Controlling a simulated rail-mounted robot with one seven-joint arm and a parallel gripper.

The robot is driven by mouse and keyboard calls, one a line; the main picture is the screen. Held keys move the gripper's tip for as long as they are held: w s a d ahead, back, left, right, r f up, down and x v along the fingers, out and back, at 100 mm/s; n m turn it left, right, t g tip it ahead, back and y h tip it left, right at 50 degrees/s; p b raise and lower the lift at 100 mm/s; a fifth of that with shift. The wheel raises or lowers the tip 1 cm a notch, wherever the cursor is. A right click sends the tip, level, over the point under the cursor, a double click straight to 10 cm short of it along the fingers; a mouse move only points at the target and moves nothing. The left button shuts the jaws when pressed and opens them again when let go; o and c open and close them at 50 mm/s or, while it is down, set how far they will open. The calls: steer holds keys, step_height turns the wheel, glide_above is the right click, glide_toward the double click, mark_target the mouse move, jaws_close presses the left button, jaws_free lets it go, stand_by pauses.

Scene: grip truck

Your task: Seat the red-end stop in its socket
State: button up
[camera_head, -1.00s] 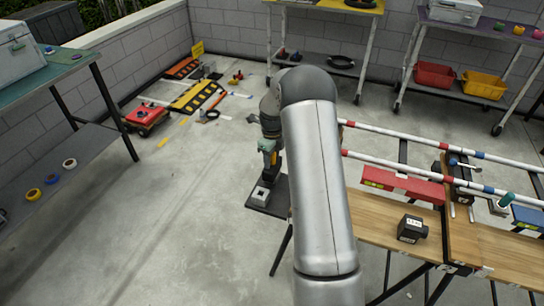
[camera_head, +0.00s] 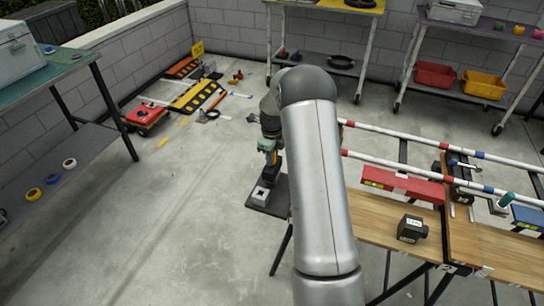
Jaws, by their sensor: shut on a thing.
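My gripper (camera_head: 270,168) shows just left of my large silver arm link, pointing down. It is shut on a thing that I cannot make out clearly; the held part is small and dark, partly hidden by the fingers. Just below it, a light grey block with a dark square opening (camera_head: 261,193), which looks like a socket, sits on a dark plate (camera_head: 280,204) at the left end of the workbench. I cannot tell whether the held thing touches the block. I see no red-end stop that I can name for sure.
Two red, white and blue banded rails (camera_head: 420,137) run right of my arm. A red level-like bar (camera_head: 400,184) and a black box (camera_head: 411,229) lie on the wooden bench (camera_head: 380,216). My arm hides part of the bench.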

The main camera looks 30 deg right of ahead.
steer(key=shift+r+p, duration=0.6)
steer(key=shift+r, duration=0.7)
steer(key=shift+r+p, duration=1.3)
steer(key=shift+r, duration=1.2)
steer(key=shift+r, duration=0.1)
step_height(320, 180, up, 7)
steer(key=p, duration=0.4)
steer(key=shift+r, duration=0.15)
